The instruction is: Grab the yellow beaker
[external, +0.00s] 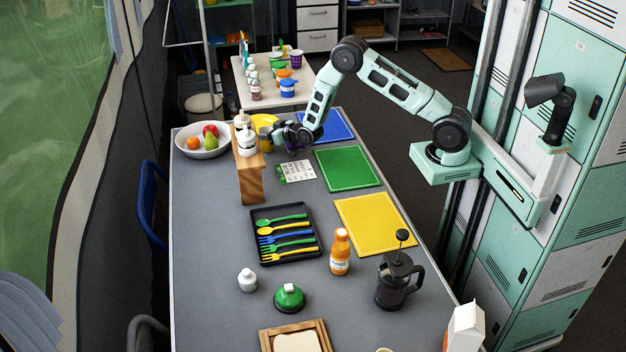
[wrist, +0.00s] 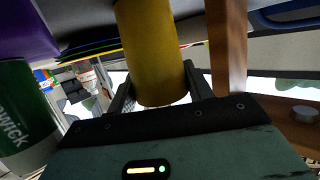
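The yellow beaker (wrist: 152,50) fills the upper middle of the wrist view as a plain yellow cylinder. It lies between the two fingers of my gripper (wrist: 158,82), one finger at each side. The fingers look very close to its sides, but I cannot tell whether they press on it. In the external view my gripper (external: 284,134) is low over the far part of the table, just right of the wooden block. A yellow rounded shape, the beaker (external: 262,121), shows partly behind it. The fingertips are hidden there.
The wooden block (external: 250,180) with a white bottle on it stands close left of my gripper. A white fruit bowl (external: 185,149) is further left. A green container (wrist: 22,110) and something purple (wrist: 25,30) are near at left in the wrist view. Flat boards lie right.

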